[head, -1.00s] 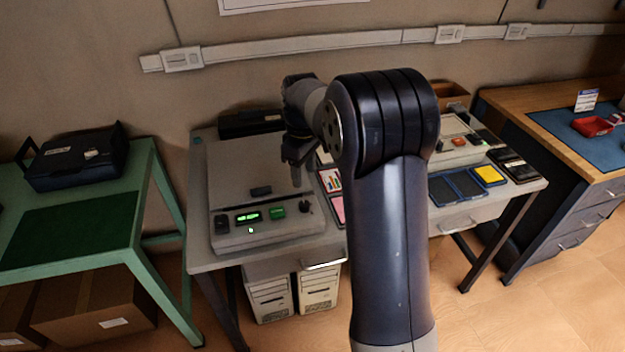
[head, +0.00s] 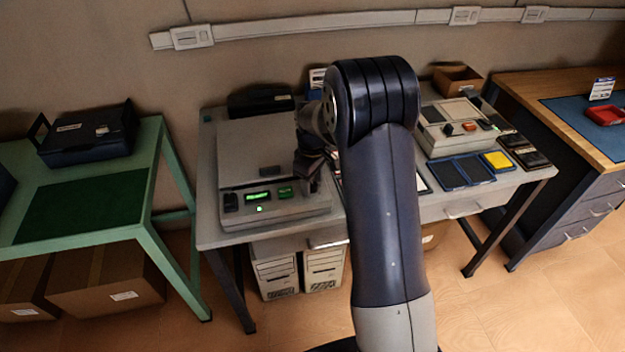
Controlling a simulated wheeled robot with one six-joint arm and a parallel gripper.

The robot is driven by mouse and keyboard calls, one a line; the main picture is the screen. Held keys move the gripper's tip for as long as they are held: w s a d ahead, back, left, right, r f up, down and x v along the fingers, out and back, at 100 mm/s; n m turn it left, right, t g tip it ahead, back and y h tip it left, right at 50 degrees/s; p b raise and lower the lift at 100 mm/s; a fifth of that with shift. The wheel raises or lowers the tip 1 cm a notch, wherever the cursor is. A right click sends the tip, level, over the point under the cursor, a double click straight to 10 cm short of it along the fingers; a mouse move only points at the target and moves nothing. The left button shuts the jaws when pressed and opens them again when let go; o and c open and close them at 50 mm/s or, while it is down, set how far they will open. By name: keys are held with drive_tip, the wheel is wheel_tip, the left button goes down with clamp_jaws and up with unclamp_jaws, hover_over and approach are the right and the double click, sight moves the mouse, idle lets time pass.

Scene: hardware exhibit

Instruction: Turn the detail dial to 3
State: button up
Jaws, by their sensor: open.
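A grey flatbed device (head: 258,150) stands on the left part of the middle table. Its front panel has a lit green display (head: 259,197), a green button (head: 285,192) and a dark switch (head: 231,202). My gripper (head: 312,184) is open, low over the right end of this panel, pointing down. The spot where a black knob stands on that panel is hidden behind my gripper. I cannot tell whether the fingers touch it or are around it. No dial marks or numbers are readable.
A second device (head: 443,138) with a red button stands at right on the same table. Ink pads (head: 447,174), a yellow pad (head: 495,160) and black boxes lie near it. A green table (head: 160,180) is at left, a wooden desk (head: 520,95) at right.

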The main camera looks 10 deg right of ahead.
drive_tip(key=c, duration=1)
